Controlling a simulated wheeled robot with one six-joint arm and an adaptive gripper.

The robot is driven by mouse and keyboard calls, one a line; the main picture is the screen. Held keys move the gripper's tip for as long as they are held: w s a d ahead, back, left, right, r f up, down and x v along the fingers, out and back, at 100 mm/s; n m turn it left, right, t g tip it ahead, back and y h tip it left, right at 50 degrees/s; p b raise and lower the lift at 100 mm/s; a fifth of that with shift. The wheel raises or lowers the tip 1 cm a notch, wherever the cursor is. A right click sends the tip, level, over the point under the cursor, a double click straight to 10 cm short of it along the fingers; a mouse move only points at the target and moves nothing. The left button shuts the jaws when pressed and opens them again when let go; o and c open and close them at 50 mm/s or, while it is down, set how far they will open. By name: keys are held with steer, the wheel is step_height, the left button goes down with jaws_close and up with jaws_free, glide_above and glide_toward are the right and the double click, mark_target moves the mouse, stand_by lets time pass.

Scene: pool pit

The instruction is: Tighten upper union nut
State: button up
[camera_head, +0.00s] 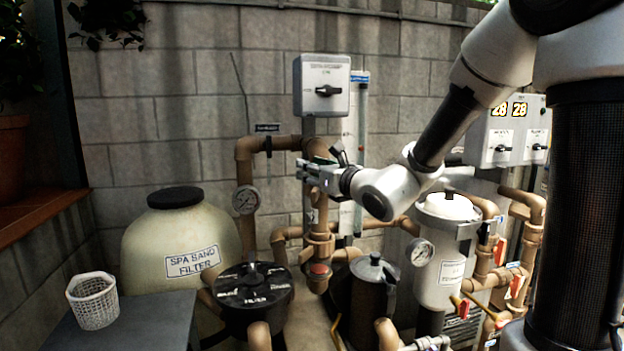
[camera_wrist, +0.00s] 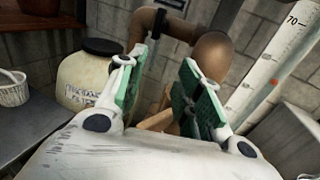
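My gripper (camera_head: 306,170) is in front of the brown vertical pipe, level with its upper stretch below the elbow. In the wrist view its two green-padded fingers (camera_wrist: 160,88) stand apart, with nothing clearly held between them. A rounded brown pipe elbow (camera_wrist: 212,52) shows just behind the right finger. Lower on the same pipe in the head view is a brown union-like collar (camera_head: 318,240), below the gripper. A red-centred fitting (camera_head: 318,269) sits under it. Which ring is the upper union nut I cannot tell; the gripper hides part of the pipe.
A switch box (camera_head: 322,85) hangs above the gripper, with a clear tube (camera_head: 361,120) to its right. A pressure gauge (camera_head: 246,199) and sand filter (camera_head: 175,240) are left. A black-lidded filter (camera_head: 252,290) and grey-lidded canister (camera_head: 374,270) stand below. A white basket (camera_head: 93,301) sits front left.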

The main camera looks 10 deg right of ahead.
step_height(320, 180, up, 8)
steer(key=shift+f, duration=0.15)
steer(key=shift+a, duration=0.1)
steer(key=s+d+f+n+g+y, duration=0.2)
steer(key=s+f+n+g, duration=0.9)
steer(key=s+f+n, duration=0.75)
steer(key=s+d+r+n+h, duration=0.1)
steer(key=s+d+n+h, duration=0.3)
steer(key=d, duration=0.6)
steer(key=s+d+r+n+g+h, duration=0.1)
steer(key=s+d+n+h, duration=0.4)
steer(key=s+d+n, duration=0.4)
steer(key=shift+d+r, duration=0.25)
steer(key=shift+d, duration=0.15)
